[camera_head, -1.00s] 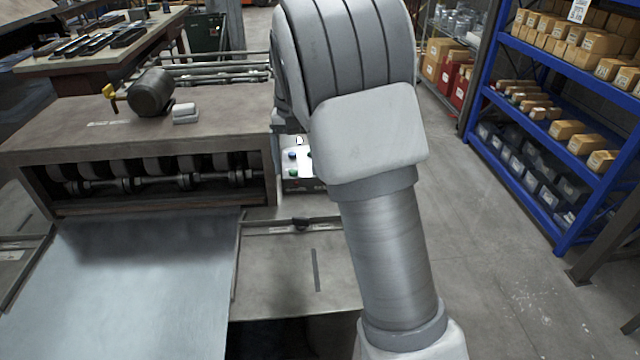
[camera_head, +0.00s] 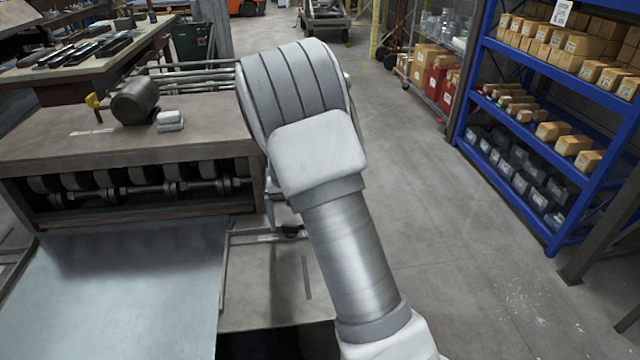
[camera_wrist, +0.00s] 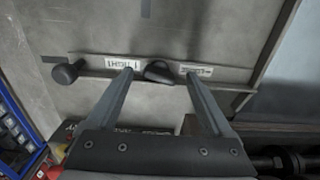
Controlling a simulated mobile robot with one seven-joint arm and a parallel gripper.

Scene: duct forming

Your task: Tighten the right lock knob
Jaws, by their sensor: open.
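The dark lock knob (camera_wrist: 158,71) sits on a bar along the grey side table in the wrist view, between two white printed labels. My gripper (camera_wrist: 159,74) is open, with one fingertip on each side of the knob and a gap to it on both sides. I cannot tell how far above the knob the tips are. A second, round dark knob (camera_wrist: 66,73) is at the left end of the bar. In the head view a small dark part at the knob bar (camera_head: 290,231) shows beside my arm, which hides my gripper there.
A metal sheet (camera_head: 120,290) lies on the machine bed in front of the rollers (camera_head: 130,188). A motor (camera_head: 135,102) stands on the machine top. A blue shelf (camera_head: 545,130) with boxes is at the right, with open floor (camera_head: 440,230) before it.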

